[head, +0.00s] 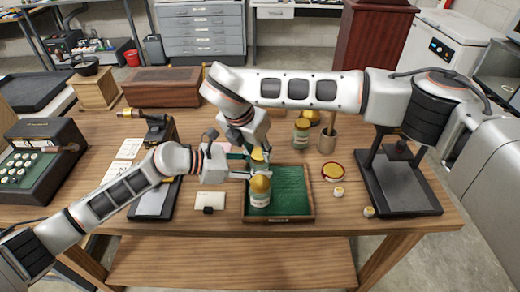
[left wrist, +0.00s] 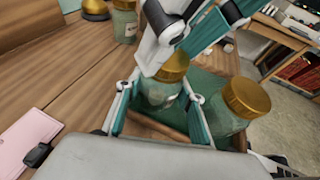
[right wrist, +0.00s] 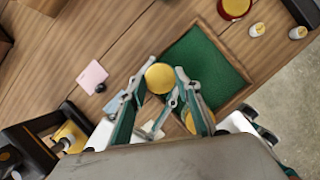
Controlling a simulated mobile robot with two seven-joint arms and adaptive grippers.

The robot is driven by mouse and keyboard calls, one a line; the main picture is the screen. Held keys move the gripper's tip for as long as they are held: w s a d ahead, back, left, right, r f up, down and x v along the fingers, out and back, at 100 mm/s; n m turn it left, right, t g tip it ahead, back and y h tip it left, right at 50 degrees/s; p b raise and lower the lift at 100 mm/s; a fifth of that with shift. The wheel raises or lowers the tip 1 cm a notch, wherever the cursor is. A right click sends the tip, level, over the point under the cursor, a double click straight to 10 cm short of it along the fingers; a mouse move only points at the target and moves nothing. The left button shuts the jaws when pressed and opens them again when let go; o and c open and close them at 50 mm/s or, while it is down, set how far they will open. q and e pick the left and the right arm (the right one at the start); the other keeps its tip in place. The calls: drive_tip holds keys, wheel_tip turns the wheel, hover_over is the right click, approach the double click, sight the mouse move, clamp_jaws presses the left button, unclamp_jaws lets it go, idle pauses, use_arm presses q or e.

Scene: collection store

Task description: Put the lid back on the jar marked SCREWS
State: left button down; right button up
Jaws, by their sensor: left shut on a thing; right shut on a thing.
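My left gripper (left wrist: 155,98) is shut on a pale green glass jar (left wrist: 160,96), upright at the tray's back left corner. A gold lid (left wrist: 174,68) is at its mouth; I cannot tell whether it is fully seated. My right gripper (right wrist: 160,84) is shut on this lid (right wrist: 160,76) from above. A second jar (left wrist: 228,122) with a gold lid stands in the green-lined tray (head: 308,196), beside the held jar; it also shows in the head view (head: 260,199). Its label is too small to read. The held jar is mostly hidden in the head view.
Behind the tray stand another gold-lidded jar (head: 301,135) and a wooden cup (head: 327,144). A red-rimmed round dish (head: 333,172) and small white pots (head: 338,192) lie to the right, before a black stand (head: 400,185). A card (head: 210,199) lies left of the tray.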

drive_tip(key=m, duration=0.2)
drive_tip(key=m+g+h, duration=0.1)
drive_tip(key=m, duration=0.1)
drive_tip(key=m+g, duration=0.1)
drive_tip(key=m, duration=0.1)
drive_tip(key=shift+w+a+m+h, duration=0.25)
drive_tip(key=shift+m+h, duration=0.05)
drive_tip(key=shift+h, duration=0.1)
drive_tip(key=m+g, duration=0.2)
drive_tip(key=m, duration=0.2)
drive_tip(key=shift+w+m, duration=0.1)
drive_tip(key=shift+m, duration=0.3)
drive_tip(key=o, duration=0.7)
drive_tip(key=shift+o, duration=0.2)
drive_tip(key=shift+r, duration=0.1)
drive_tip(key=shift+r, duration=2.15)
drive_tip(key=shift+c, duration=0.4)
